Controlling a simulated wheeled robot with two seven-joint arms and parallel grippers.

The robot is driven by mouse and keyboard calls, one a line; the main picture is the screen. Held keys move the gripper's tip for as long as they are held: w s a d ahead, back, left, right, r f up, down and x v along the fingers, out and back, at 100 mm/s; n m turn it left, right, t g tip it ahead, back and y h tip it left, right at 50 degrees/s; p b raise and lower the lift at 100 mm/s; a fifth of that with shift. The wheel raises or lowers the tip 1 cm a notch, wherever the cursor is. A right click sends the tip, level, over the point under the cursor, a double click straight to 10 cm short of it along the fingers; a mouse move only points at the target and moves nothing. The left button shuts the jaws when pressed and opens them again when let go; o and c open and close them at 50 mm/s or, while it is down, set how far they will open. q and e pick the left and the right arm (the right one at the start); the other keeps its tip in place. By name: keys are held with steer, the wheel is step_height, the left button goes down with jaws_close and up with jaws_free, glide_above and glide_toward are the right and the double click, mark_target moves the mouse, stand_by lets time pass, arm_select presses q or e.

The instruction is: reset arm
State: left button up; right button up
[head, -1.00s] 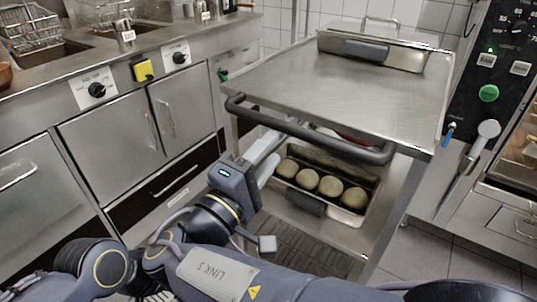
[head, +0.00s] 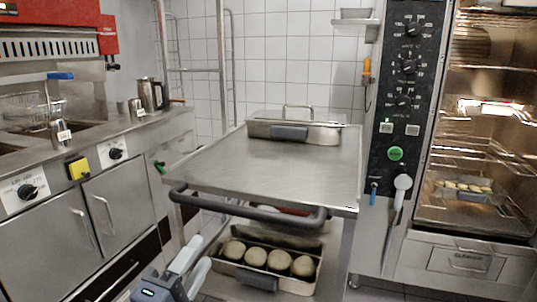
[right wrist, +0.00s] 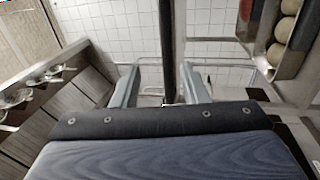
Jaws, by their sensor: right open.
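My right gripper (head: 192,266) is at the bottom of the head view, in front of the steel trolley (head: 262,172) and left of its lower shelf. In the right wrist view its two fingers (right wrist: 165,88) stand apart with nothing held between them. A dark upright bar shows behind the fingers there. The gripper looks close to the tray of round buns (head: 268,258) on the lower shelf, but it is not holding it. My left gripper is not in view.
A lidded steel pan (head: 322,133) stands on the trolley top, behind the dark push handle (head: 250,209). An oven (head: 475,225) with a lit interior and a hand shower (head: 402,182) are at the right. Fryers and cabinets (head: 120,205) line the left. The trolley top is mostly bare.

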steer(key=w+d+f+m+g+h, duration=0.1)
steer(key=w+d+f+g, duration=0.15)
steer(key=d, duration=0.45)
steer(key=w+d+f+m+g+h, duration=0.1)
steer(key=w+d+f+m+g, duration=0.2)
steer(key=d, duration=0.4)
steer(key=s+d+f+m+g+y, duration=0.1)
steer(key=s+d+f+g, duration=0.2)
steer(key=d, duration=0.4)
steer(key=s+d+f+m+g+y, duration=0.1)
steer(key=d+f+g, duration=0.35)
steer(key=d, duration=0.25)
steer(key=s+d+f+m+g+y, duration=0.2)
steer(key=s+d+f+m+y, duration=0.15)
steer(key=s, duration=0.25)
steer(key=s+d+f+m+g+y, duration=0.1)
steer(key=s+d+f+m+y, duration=0.1)
steer(key=s+d+y, duration=0.3)
steer(key=s+a+r+m+t+p, duration=0.1)
steer(key=s+a+r+m+p, duration=0.1)
steer(key=r+p, duration=1.3)
steer(key=s+a+r+m+t+y+p, duration=0.1)
steer(key=s+a+r+m+p, duration=0.1)
steer(key=r+p, duration=1.3)
steer(key=shift+s+r+p, duration=0.15)
steer(key=shift+s+p, duration=0.15)
steer(key=shift+s, duration=0.1)
steer(key=shift+m+y, duration=0.25)
